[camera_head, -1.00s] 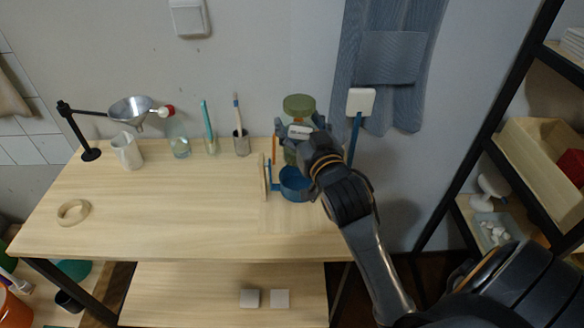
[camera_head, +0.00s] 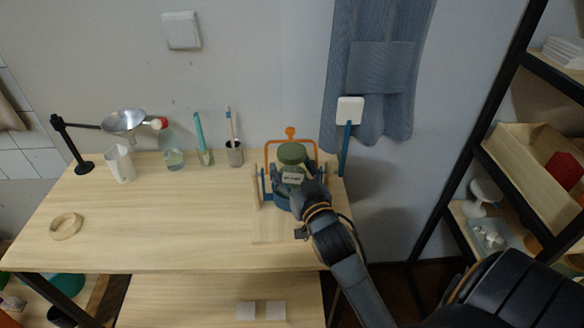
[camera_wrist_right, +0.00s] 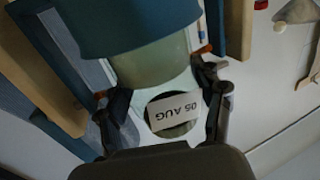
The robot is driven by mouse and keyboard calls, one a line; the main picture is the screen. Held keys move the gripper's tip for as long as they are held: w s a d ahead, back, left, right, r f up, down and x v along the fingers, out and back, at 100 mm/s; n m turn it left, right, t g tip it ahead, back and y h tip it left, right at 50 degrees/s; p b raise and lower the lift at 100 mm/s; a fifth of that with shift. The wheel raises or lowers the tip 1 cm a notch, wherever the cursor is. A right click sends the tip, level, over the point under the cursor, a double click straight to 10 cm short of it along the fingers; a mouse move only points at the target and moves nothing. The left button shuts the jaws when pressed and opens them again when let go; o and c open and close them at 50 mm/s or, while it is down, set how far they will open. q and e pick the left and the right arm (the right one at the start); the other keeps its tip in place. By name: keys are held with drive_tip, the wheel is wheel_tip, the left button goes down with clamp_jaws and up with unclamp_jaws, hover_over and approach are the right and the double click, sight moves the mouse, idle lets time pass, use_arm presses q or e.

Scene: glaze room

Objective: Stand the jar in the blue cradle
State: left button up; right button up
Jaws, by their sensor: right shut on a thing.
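The green jar (camera_head: 291,157) has a darker green lid and looks upright. The blue cradle (camera_head: 279,199) is a blue ring on the table, and the jar's lower part is down at it. In the right wrist view the blue cradle (camera_wrist_right: 130,22) covers one end of the pale green jar (camera_wrist_right: 153,63). I cannot tell whether the jar rests on the cradle's bottom. My right gripper (camera_head: 296,183) is shut on the jar. Its two fingers show either side of the jar in the wrist view, with an "05 AUG" label between. My left gripper is not in view.
An orange frame (camera_head: 290,134) stands behind the cradle, and a blue post with a white head (camera_head: 349,110) stands right. A brush cup (camera_head: 234,155), bottle (camera_head: 172,150), white pitcher (camera_head: 121,165) and funnel (camera_head: 123,121) line the back. The table's middle is clear.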

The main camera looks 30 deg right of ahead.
drive_tip(key=o, duration=1.6)
drive_tip(key=shift+c, duration=0.2)
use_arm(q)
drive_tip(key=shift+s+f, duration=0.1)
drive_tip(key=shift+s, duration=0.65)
use_arm(e)
drive_tip(key=shift+r, duration=0.1)
drive_tip(key=shift+s+a, duration=0.1)
drive_tip(key=shift+s, duration=0.15)
use_arm(q)
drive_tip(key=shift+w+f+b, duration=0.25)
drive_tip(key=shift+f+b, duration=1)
drive_tip(key=shift+b, duration=0.05)
use_arm(e)
drive_tip(key=v, duration=1.1)
drive_tip(key=shift+s, duration=0.3)
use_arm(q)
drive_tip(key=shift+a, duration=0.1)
use_arm(e)
drive_tip(key=shift+a, duration=0.15)
